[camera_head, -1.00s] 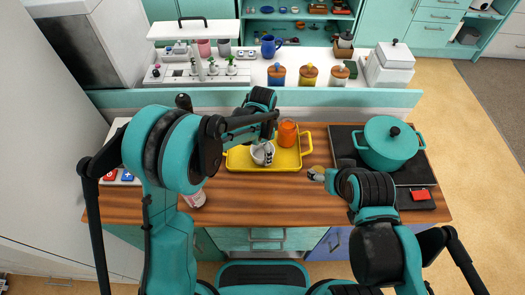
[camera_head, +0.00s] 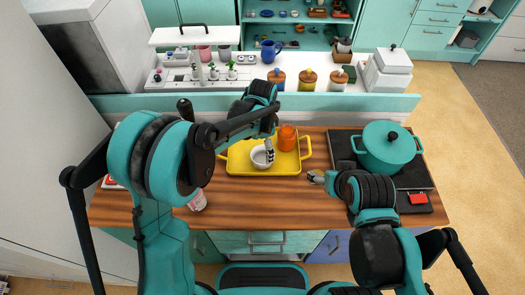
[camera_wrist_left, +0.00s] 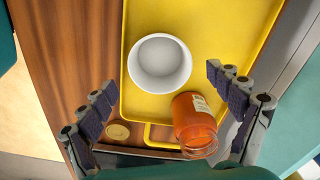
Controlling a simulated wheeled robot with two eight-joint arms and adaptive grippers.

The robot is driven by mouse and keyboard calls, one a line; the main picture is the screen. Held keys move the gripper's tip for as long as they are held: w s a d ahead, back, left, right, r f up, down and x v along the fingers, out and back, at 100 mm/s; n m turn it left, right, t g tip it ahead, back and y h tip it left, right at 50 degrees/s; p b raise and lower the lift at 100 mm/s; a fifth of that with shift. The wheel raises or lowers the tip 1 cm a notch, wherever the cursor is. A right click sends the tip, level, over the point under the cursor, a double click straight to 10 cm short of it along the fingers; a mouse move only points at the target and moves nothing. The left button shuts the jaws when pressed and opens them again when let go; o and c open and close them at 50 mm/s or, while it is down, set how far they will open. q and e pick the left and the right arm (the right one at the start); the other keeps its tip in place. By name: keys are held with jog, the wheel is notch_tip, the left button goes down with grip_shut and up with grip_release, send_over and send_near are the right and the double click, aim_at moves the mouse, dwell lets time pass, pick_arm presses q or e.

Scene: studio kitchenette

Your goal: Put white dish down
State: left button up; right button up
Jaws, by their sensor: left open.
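The white dish (camera_head: 259,158) sits upright on the yellow tray (camera_head: 238,167). In the left wrist view the dish (camera_wrist_left: 160,62) is empty, its open top facing up, on the tray floor (camera_wrist_left: 140,102). My left gripper (camera_head: 269,150) is at the right side of the dish in the head view.
An orange bottle (camera_head: 287,138) stands on the tray behind the dish. A round tan lid (camera_wrist_left: 117,131) lies on the wooden counter beside the tray handle. A teal pot (camera_head: 386,150) is at the right, a pinkish can (camera_head: 197,201) at the front left. The front counter is mostly clear.

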pick_arm(q)
notch_tip(320, 180, up, 7)
jog(key=p, duration=0.2)
jog(key=s+a+r+n+t, duration=0.4)
jog(key=s+a+r+n, duration=0.3)
jog(key=s+a+r, duration=0.3)
jog(key=s+a+f+n+t, duration=0.2)
jog(key=s+a+n+t, duration=0.1)
jog(key=s+a+n, duration=0.3)
jog(key=shift+s+a+f+n, duration=0.15)
jog(key=shift+s+a+n, duration=0.15)
jog(key=shift+s+a, duration=0.7)
jog(key=shift+f+b, duration=0.2)
jog(key=shift+b, duration=0.1)
